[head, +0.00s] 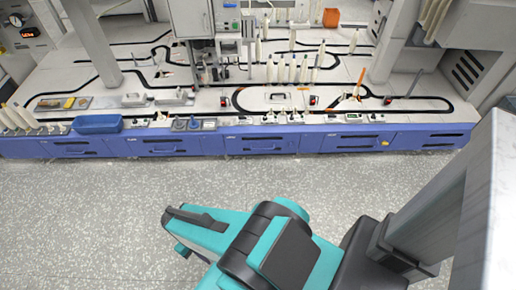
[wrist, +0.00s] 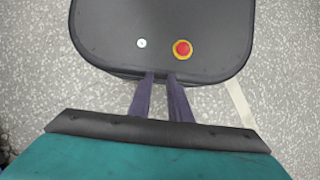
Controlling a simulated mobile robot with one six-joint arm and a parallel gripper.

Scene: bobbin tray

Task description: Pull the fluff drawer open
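A long blue bench front in the head view holds several drawers side by side, among them a far-left drawer (head: 75,147), a middle drawer (head: 262,143) and a right drawer (head: 355,143). They all look shut. No label is readable, so I cannot tell which is the fluff drawer. My gripper (wrist: 161,76) shows two dark fingers with a gap between them and nothing held. My arm is well in front of the bench, over the floor, apart from every drawer. The fingers are not clear in the head view.
Speckled grey floor (head: 90,215) lies clear between me and the bench. The bench top carries a blue bin (head: 97,124), white bobbins (head: 293,70), small devices and a black track. A pillar (head: 92,45) stands at the left.

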